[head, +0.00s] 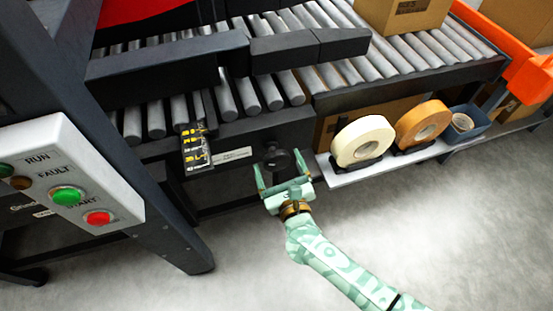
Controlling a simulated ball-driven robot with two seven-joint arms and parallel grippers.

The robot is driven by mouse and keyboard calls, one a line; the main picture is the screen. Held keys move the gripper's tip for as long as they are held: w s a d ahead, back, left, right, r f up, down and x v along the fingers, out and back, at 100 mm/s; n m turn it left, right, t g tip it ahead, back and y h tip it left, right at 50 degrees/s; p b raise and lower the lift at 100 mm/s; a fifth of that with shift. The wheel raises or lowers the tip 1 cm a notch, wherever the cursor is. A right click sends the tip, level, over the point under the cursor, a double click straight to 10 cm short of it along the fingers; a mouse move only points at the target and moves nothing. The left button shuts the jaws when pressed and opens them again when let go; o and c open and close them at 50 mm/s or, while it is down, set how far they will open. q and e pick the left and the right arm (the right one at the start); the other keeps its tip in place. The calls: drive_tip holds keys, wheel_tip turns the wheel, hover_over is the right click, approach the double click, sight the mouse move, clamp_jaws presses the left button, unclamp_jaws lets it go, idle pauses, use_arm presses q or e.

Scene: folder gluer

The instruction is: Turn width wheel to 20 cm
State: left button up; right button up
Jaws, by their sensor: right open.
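The width wheel (275,158) is a dark round handwheel low on the front of the dark machine frame, below the rollers. My right gripper (279,172) is open, its two green fingers pointing at the wheel, one on each side of its lower part. I cannot tell whether the fingers touch it. A black scale with yellow marks (195,148) hangs on the frame to the left of the wheel; its figures are too small to read. A white label (231,155) sits between the scale and the wheel. My left gripper is not in view.
A control box (68,175) with green and red buttons stands at the left on a dark post. A shelf (360,172) to the right of the wheel holds a cream tape roll (362,141) and a brown one (422,122). The floor (250,260) in front is clear.

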drive_tip(key=shift+x, duration=1.05)
drive_tip(key=c, duration=1)
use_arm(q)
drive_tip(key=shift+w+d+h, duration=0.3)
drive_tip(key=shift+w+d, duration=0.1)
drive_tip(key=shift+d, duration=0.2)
use_arm(e)
drive_tip(key=shift+n, duration=0.4)
drive_tip(key=n, duration=0.4)
drive_tip(key=shift+n, duration=0.4)
drive_tip(key=n+p, duration=0.1)
drive_tip(key=n, duration=0.3)
drive_tip(key=shift+n, duration=0.8)
drive_tip(key=n, duration=0.2)
drive_tip(key=shift+n+p, duration=0.3)
drive_tip(key=shift+p, duration=0.05)
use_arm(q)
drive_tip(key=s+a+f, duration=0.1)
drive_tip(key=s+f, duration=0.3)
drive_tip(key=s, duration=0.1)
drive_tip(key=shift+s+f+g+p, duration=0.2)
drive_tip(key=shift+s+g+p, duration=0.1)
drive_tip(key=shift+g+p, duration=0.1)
use_arm(e)
drive_tip(key=shift+n+y, duration=0.3)
drive_tip(key=shift+n, duration=1.9)
